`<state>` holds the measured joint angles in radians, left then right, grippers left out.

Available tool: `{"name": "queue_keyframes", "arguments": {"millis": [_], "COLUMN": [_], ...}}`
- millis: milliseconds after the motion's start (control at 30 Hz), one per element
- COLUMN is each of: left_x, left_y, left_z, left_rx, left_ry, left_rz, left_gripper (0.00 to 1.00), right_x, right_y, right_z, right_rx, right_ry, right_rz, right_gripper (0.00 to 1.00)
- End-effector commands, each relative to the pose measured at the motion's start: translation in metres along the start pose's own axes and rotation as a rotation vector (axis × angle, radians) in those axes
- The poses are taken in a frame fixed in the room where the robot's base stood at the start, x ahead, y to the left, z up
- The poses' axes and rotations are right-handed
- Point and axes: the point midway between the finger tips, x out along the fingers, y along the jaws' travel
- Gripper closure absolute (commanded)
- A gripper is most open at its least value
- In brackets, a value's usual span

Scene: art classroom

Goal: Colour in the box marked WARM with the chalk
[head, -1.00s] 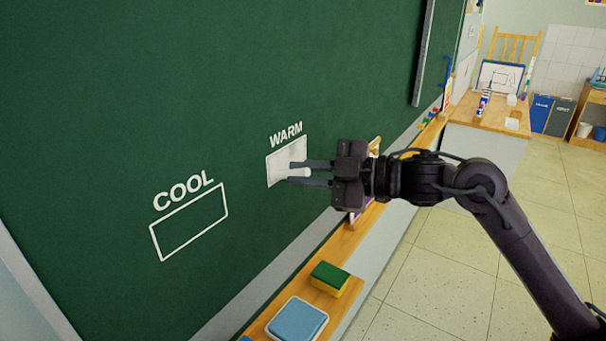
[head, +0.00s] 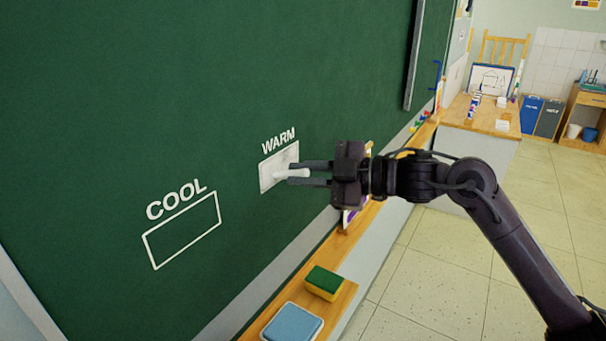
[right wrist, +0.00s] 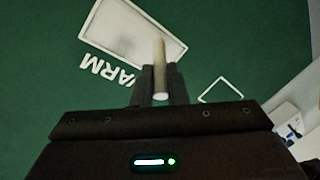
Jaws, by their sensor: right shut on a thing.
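The box marked WARM (head: 268,179) is on the green chalkboard and is mostly filled with white chalk, with a greyer, thinner patch in its middle; it also shows in the right wrist view (right wrist: 117,37). The box marked COOL (head: 182,231) is an empty white outline at the lower left. My right gripper (head: 303,175) is shut on a white stick of chalk (head: 292,173), whose tip is at or close to the WARM box. The chalk shows between the fingers in the right wrist view (right wrist: 160,72). Whether the tip touches the board I cannot tell. My left gripper is not in view.
A wooden ledge (head: 345,243) runs below the board. A green and yellow sponge (head: 324,283) and a blue-topped item (head: 292,324) lie on it. A table (head: 482,113) stands at the back right. The floor on the right is clear.

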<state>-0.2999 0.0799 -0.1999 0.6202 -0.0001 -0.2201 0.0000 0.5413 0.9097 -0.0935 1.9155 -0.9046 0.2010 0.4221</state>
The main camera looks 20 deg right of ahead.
Motion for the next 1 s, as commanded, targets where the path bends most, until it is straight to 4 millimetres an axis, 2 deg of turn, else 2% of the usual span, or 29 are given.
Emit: {"name": "queue_keyframes", "arguments": {"millis": [133,600,1000], "left_x": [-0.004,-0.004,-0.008], "left_y": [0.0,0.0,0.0], "left_z": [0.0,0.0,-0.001], "left_rx": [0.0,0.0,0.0], "left_ry": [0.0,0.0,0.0], "left_rz": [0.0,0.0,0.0], "left_gripper": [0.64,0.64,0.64], "right_x": [-0.001,-0.002,-0.008], "right_y": [0.007,0.011,0.021], "right_z": [0.006,0.01,0.022], "right_rx": [0.001,0.0,0.0], "right_ry": [-0.003,-0.002,-0.001], "right_rz": [0.002,0.003,0.003], "right_gripper": [1.0,1.0,1.0]}}
